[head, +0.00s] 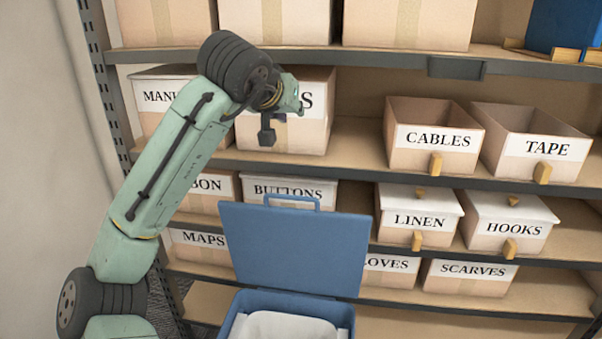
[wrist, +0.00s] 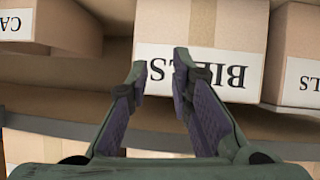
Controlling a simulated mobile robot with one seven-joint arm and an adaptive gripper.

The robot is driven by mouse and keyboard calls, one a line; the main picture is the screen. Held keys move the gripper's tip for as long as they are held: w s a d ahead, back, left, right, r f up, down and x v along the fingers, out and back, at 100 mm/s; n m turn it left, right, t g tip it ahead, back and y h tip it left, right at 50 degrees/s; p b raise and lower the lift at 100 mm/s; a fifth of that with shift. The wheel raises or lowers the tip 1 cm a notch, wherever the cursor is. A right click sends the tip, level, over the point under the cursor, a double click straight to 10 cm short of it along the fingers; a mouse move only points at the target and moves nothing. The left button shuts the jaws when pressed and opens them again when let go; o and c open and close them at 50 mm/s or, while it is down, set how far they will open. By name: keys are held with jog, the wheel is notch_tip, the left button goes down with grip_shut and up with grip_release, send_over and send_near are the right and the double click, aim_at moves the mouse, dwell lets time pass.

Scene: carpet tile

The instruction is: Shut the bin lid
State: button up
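A blue bin (head: 236,325) with a white liner (head: 285,326) stands in front of the shelves at the bottom of the head view. Its blue lid (head: 295,248) is open, standing up at the back of the bin, with a handle (head: 292,201) on its top edge. The lid is not in the wrist view.
Shelves behind hold several cardboard boxes, among them a CABLES box (head: 431,137), a TAPE box (head: 533,147) and a LINEN box (head: 418,219). A box labelled BILLS (wrist: 225,70) is just beyond my fingers. A plain wall (head: 45,180) stands at the left.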

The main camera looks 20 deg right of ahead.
jog(key=s+f+g+y, duration=0.1)
jog(key=f, duration=0.1)
jog(key=s+d+f+g+y, duration=0.1)
jog(key=f, duration=0.2)
jog(key=f+g+y, duration=0.1)
jog(key=f, duration=0.1)
jog(key=shift+s+d+f+y, duration=0.15)
jog(key=shift+s+d+y, duration=0.15)
jog(key=shift+s, duration=0.1)
grip_shut()
jog(key=p, duration=0.2)
send_over(304, 209)
jog(key=w+d, duration=0.2)
jog(key=w, duration=0.2)
jog(key=f, duration=0.8)
jog(key=shift+d, duration=0.2)
jog(key=s+a, duration=0.1)
jog(key=s+a+f+p, duration=0.1)
jog(key=s, duration=0.1)
jog(key=shift+s+f, duration=0.15)
